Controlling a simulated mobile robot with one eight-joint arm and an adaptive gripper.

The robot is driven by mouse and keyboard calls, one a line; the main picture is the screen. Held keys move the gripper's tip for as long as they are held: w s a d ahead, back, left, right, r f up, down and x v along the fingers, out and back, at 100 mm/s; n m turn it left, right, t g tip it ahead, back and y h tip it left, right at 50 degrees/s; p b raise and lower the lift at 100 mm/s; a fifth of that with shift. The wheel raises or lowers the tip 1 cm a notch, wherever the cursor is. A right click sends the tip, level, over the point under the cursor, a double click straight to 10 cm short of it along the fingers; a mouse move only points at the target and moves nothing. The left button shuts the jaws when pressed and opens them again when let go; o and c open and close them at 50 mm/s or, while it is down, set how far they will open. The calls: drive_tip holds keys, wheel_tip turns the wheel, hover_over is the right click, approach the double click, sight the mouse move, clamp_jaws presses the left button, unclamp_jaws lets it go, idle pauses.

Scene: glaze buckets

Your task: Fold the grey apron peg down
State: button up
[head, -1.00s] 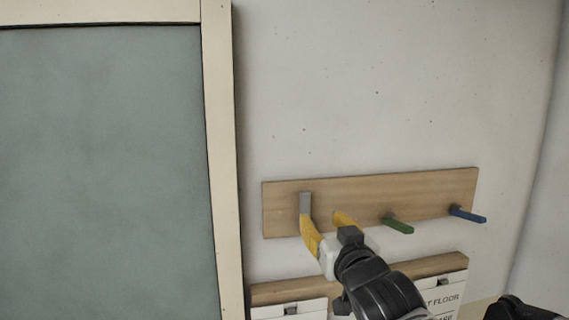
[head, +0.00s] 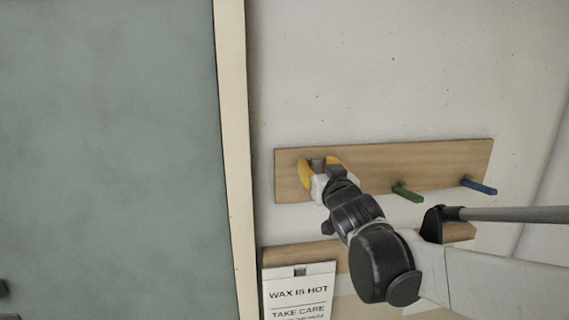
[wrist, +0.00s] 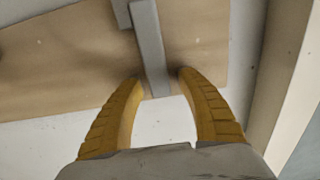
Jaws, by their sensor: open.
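The grey peg (head: 317,163) is on the left end of the wooden peg board (head: 440,166), mostly covered by my gripper in the head view. In the wrist view the peg (wrist: 149,45) is a long narrow grey bar beside a short grey block, crossing the board's edge. My gripper (wrist: 160,76) is open, its yellow fingers on either side of the peg's end. I see a gap at the right finger; whether the left finger touches is unclear. The gripper also shows at the board in the head view (head: 319,165).
A green peg (head: 407,193) and a blue peg (head: 479,187) stick out to the right. Below is a second wooden rail (head: 275,257) with a "WAX IS HOT" sign (head: 298,292). A pale frame (head: 233,150) edges the green panel (head: 110,150) on the left.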

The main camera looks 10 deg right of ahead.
drive_tip(key=shift+s, duration=0.1)
clamp_jaws()
